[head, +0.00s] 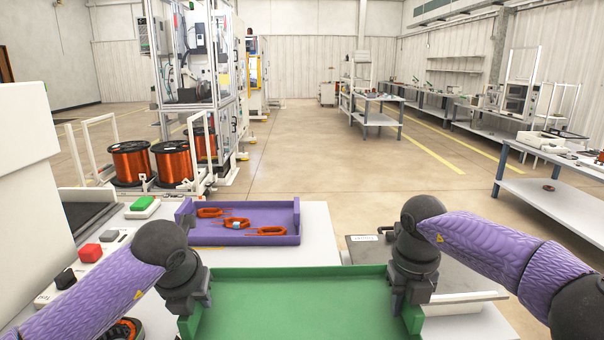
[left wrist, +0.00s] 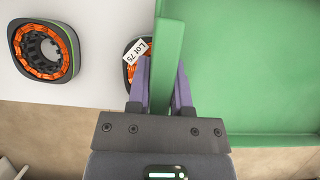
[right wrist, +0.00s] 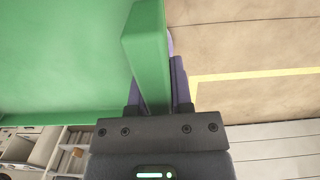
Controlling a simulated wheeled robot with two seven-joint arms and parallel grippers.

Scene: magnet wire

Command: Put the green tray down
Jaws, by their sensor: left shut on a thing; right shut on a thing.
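The green tray (head: 300,303) is at the front of the head view, empty where it shows, its near part cut off by the frame. My left gripper (head: 190,305) is shut on its left wall, which also shows between the fingers in the left wrist view (left wrist: 166,62). My right gripper (head: 408,300) is shut on its right wall, seen between the fingers in the right wrist view (right wrist: 147,60). I cannot tell whether the tray touches a surface below.
A purple tray (head: 270,238) with several orange wire coils lies beyond on the white table (head: 318,225). Green (head: 143,203) and red (head: 90,252) buttons are at the left. A black-and-orange ring part (left wrist: 44,52) and another labelled "Lot 75" (left wrist: 130,72) sit left of the green tray.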

